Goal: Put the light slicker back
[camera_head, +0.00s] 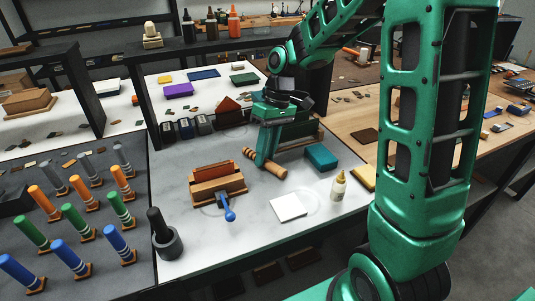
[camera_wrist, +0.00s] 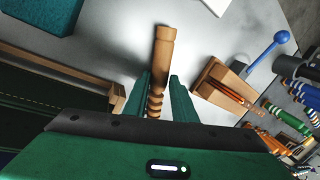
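A light wooden slicker (camera_head: 273,169), a turned rod with grooves, shows at the fingertips of my gripper (camera_head: 262,160). In the wrist view the slicker (camera_wrist: 163,48) runs between the two green fingers of my gripper (camera_wrist: 162,80). Its plain end points away from the palm and its grooved part is between the fingers. The fingers are close on both sides of it, but I cannot tell whether they press on it. The slicker is low over the pale worktop or lying on it; which one is unclear. The palm hides its lower part in the wrist view.
A wooden block holder (camera_head: 218,190) and a blue-knobbed tool (camera_head: 229,214) are left of the slicker. A teal box (camera_head: 321,156), white sheet (camera_head: 288,206) and small bottle (camera_head: 338,187) are to the right. A dark mortar (camera_head: 167,243) stands front left. Coloured striped cylinders (camera_head: 75,220) fill the left bench.

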